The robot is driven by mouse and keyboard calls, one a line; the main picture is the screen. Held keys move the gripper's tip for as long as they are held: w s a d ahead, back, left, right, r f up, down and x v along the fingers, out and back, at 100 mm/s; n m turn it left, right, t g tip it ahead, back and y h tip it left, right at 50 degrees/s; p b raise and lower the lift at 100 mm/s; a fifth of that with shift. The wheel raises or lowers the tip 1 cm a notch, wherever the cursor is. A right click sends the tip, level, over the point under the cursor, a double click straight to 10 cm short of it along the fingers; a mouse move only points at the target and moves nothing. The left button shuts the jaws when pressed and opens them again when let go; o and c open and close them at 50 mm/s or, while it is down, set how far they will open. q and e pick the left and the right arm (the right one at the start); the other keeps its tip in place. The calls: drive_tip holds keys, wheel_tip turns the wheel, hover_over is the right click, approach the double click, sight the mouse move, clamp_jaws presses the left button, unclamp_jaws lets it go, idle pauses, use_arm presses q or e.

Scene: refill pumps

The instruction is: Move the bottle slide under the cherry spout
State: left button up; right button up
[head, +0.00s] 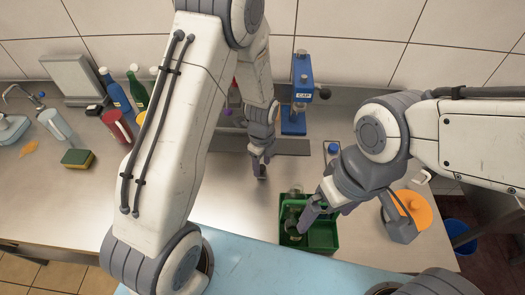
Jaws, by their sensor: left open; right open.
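My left gripper (262,170) is open and points down at the counter, just in front of a dark flat rail (290,147). My own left arm covers most of the area behind it, so I cannot make out the bottle slide or the cherry spout. A small pink-red part (232,86) shows at the arm's edge, but I cannot tell what it belongs to. My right gripper (306,216) is open over a green tray (323,237). A dark glassy bottle-like object (292,216) is in the tray beside its fingers; contact is unclear.
A blue press labelled CAP (301,70) stands behind the rail. Several bottles (117,93), a red cup (117,126) and a sponge (77,158) are at left. An orange round object (413,208) is at right. The front-left counter is clear.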

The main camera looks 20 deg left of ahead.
use_arm(q)
clamp_jaws()
drive_tip(key=shift+s+a, duration=0.15)
drive_tip(key=shift+a, duration=0.7)
drive_tip(key=shift+s+a, duration=0.15)
drive_tip(key=shift+a, duration=1.15)
drive_tip(key=shift+s+a, duration=0.15)
drive_tip(key=shift+a, duration=0.35)
drive_tip(key=shift+s+a, duration=0.15)
drive_tip(key=shift+a, duration=0.35)
drive_tip(key=shift+d, duration=0.15)
drive_tip(key=shift+s+a+p, duration=0.2)
drive_tip(key=shift+a+p, duration=0.1)
drive_tip(key=shift+a, duration=1.35)
